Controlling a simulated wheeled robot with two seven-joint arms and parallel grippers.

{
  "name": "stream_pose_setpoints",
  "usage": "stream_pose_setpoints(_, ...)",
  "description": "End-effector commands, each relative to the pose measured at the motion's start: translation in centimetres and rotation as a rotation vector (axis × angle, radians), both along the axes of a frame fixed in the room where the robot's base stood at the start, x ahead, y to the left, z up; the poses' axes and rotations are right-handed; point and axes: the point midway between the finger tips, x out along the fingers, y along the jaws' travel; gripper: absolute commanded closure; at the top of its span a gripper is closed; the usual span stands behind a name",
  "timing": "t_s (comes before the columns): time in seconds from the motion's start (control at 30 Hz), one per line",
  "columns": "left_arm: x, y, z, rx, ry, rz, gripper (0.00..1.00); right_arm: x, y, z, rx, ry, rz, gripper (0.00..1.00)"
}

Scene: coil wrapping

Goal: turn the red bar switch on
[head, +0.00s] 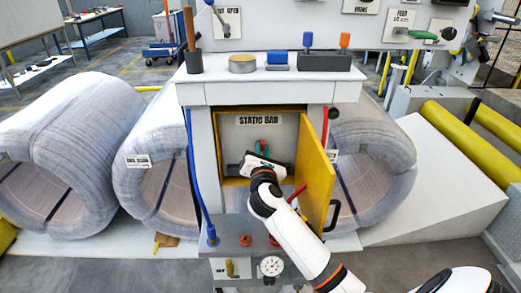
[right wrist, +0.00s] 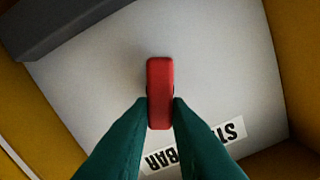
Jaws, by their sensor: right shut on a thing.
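The red bar switch (right wrist: 160,88) is on the pale back panel of the yellow box, beside the "STATIC BAR" label. It runs up and down in the right wrist view. My right gripper (right wrist: 160,112) has its teal fingers shut on the lower part of the bar, one on each side. In the head view my right gripper (head: 262,148) reaches into the box, and the hand and fingers mostly hide the switch. My left gripper is not in view.
The yellow box door (head: 316,178) stands open to the right of my right arm. The box's yellow frame (head: 226,180) surrounds the hand. A counter (head: 300,76) with small tools lies above. Large wrapped coils (head: 160,130) stand on both sides.

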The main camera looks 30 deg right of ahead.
Motion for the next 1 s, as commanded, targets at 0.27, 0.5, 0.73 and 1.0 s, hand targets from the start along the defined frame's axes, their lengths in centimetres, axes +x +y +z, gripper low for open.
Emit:
stream_pose_setpoints(0.27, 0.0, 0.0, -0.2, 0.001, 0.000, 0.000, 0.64, -0.1, -0.2, -0.3, 0.226, -0.137, 0.000, 1.00)
stream_pose_setpoints(0.5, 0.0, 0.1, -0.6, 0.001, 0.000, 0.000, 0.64, -0.3, -0.4, -0.5, 0.421, -0.257, -0.001, 1.00)
stream_pose_setpoints(0.73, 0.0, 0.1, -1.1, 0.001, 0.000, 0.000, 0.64, -0.3, -0.6, -0.8, 0.606, -0.371, -0.001, 1.00)
stream_pose_setpoints(1.0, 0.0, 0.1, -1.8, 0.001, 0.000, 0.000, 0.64, -0.4, -0.6, -1.1, 0.795, -0.486, -0.002, 1.00)
